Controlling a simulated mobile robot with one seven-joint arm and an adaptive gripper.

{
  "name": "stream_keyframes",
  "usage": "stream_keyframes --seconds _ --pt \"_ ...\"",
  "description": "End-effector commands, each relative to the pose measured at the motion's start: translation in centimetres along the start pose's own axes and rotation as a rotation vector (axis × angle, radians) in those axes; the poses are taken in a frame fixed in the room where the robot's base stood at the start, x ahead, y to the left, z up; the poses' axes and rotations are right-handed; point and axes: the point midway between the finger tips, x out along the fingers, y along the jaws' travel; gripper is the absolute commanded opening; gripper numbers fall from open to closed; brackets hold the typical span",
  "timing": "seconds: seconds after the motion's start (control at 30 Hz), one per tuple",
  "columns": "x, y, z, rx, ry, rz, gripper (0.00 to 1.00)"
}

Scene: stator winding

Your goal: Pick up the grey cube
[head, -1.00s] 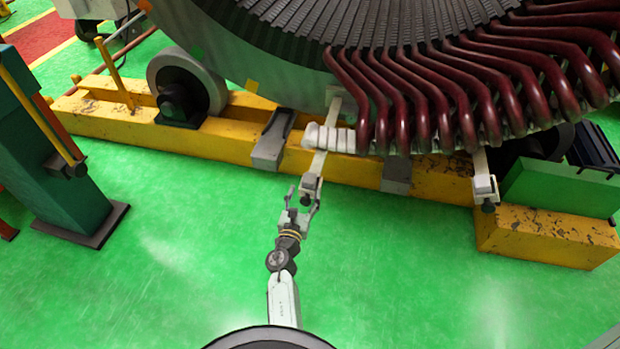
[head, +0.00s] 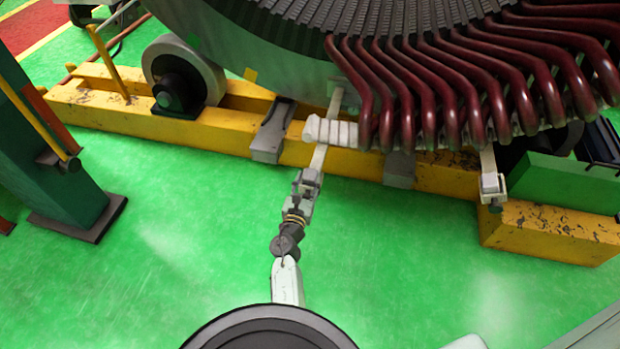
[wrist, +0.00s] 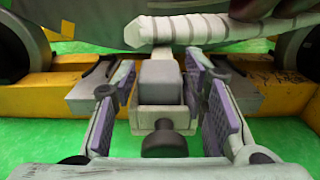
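The grey cube (wrist: 159,76) sits on a light bracket end with a dark round knob (wrist: 163,140) on its near side. In the head view the cube (head: 310,176) is at the end of a pale strip below the stator's edge. My gripper (wrist: 157,92) is open, its two purple-padded fingers standing left and right of the cube and bracket. A gap shows on the left, and a smaller one on the right; I cannot tell whether a finger touches. In the head view my gripper (head: 306,187) partly hides the bracket.
A white wrapped bar (wrist: 220,28) lies just beyond the cube. Dark red coils (head: 430,95) hang from the stator above right. A yellow beam (head: 220,135) runs behind. A second bracket with a pale block (head: 490,182) is at right. Green floor (head: 180,220) is clear on the left.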

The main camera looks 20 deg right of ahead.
Motion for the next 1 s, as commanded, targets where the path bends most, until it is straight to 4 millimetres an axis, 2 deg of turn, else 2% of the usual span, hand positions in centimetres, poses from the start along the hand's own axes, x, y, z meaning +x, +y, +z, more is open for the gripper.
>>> stream_keyframes --seconds 0.07,0.47,0.7,0.83,1.0 --pt "0.0 0.0 0.0 0.0 0.0 0.0 0.32" --pt "0.0 0.0 0.0 0.0 0.0 0.0 0.06" --pt "0.0 0.0 0.3 0.0 -0.001 0.0 0.06" --pt "0.0 0.0 2.0 0.002 -0.002 0.0 0.06" --pt "0.0 0.1 5.7 0.002 -0.003 0.001 0.06"
